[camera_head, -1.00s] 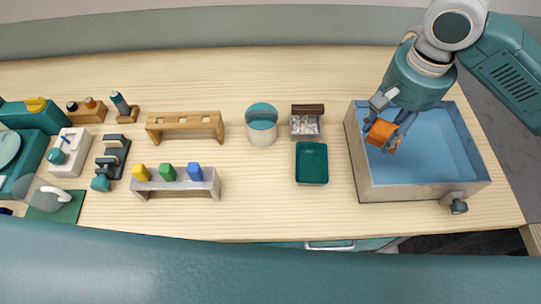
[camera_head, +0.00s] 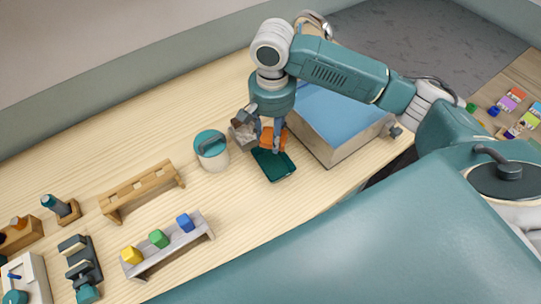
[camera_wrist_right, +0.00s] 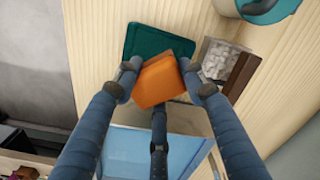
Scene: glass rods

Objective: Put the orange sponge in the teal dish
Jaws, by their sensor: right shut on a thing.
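The orange sponge (camera_head: 272,139) is held between the fingers of my right gripper (camera_head: 268,133), by the upper edge of the teal dish (camera_head: 279,171). In the right wrist view the sponge (camera_wrist_right: 158,80) is between the fingertips of the right gripper (camera_wrist_right: 158,78) and overlaps the lower part of the teal dish (camera_wrist_right: 140,38). The sponge looks raised, but its exact height above the dish cannot be told. The dish shows no object in its visible part. My left gripper is not in view.
A blue-lined box (camera_head: 335,150) stands right of the dish. A small box of pale pieces (camera_wrist_right: 217,60) is close beside the gripper. A lidded canister (camera_head: 211,152), a wooden rack (camera_head: 142,190) and a grey rack with coloured blocks (camera_head: 172,245) stand to the left.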

